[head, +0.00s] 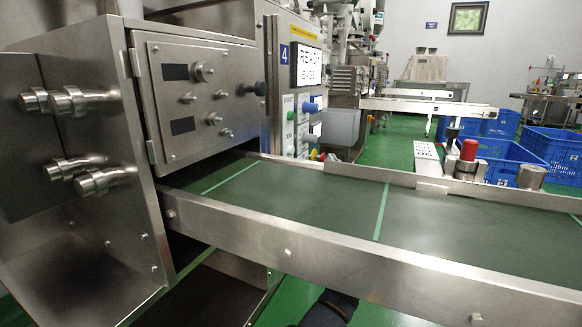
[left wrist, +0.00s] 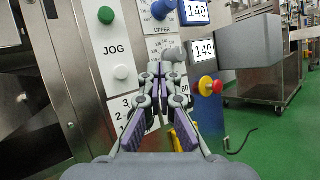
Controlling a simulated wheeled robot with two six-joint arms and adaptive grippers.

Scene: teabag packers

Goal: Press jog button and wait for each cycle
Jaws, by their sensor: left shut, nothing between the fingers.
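The jog button is a round white button (left wrist: 121,72) under the word JOG on a light panel (left wrist: 97,45) in the left wrist view. In the head view the small white jog button (head: 290,150) shows on the machine front under its JOG label. My left gripper (left wrist: 161,76) is shut and empty in the left wrist view. Its fingertips appear to the right of the jog button and a little lower in the picture, with a visible gap between them. I cannot tell how far they are from the panel. My right gripper is in neither view.
A green button (left wrist: 106,15) sits above the JOG label. The green conveyor belt (head: 320,205) runs before the machine, empty. Blue crates (head: 505,160) stand behind it.

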